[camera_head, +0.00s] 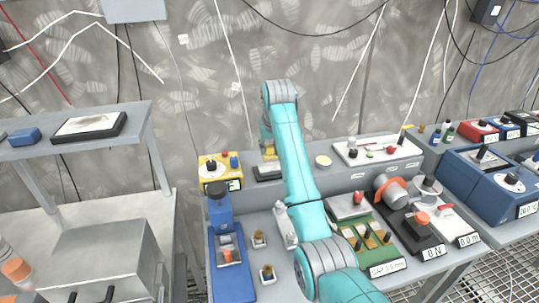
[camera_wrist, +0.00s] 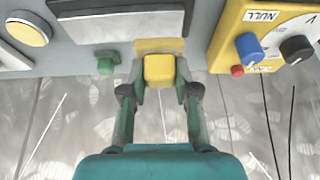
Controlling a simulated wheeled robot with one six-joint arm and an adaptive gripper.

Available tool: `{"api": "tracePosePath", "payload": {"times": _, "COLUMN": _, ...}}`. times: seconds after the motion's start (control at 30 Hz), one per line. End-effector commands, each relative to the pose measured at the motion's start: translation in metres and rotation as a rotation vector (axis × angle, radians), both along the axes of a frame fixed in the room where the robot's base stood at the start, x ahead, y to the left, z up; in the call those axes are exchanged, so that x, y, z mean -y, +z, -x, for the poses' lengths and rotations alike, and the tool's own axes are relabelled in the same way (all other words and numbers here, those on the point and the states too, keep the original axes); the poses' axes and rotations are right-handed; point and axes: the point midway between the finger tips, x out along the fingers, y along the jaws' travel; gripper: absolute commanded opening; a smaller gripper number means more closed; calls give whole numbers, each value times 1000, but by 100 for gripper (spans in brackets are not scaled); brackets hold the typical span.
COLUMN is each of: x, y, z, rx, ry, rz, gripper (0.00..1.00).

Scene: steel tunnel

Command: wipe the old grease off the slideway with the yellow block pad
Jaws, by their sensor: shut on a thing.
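The yellow block pad (camera_wrist: 159,70) is gripped between the two fingers of my gripper (camera_wrist: 160,80) in the wrist view. A paler yellow-tan strip shows just beyond it; I cannot tell if this is part of the pad or grease. The slideway seems to be the dark block with a grey metal top (camera_wrist: 125,24), beside the pad's far end. I cannot tell whether they touch. In the head view the slideway (camera_head: 268,173) sits on the bench, with a bit of the yellow pad (camera_head: 268,150) above it. My arm hides its right side there.
A yellow meter box (camera_head: 213,171) with knobs stands close left of the slideway in the head view. A green knob (camera_wrist: 107,62) sits by the slideway in the wrist view. A blue device (camera_head: 222,215) and a green board (camera_head: 372,243) stand nearer. The wall is close behind.

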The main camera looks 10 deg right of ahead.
Motion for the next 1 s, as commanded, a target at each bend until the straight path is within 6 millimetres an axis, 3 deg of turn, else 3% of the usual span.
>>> {"api": "tracePosePath", "payload": {"times": 0.3, "x": 0, "y": 24, "z": -2, "rx": 0, "ry": 0, "rz": 0, "gripper": 2}}
{"api": "tracePosePath", "payload": {"times": 1.0, "x": 0, "y": 24, "z": -1, "rx": 1, "ry": 0, "rz": 0, "gripper": 2}}
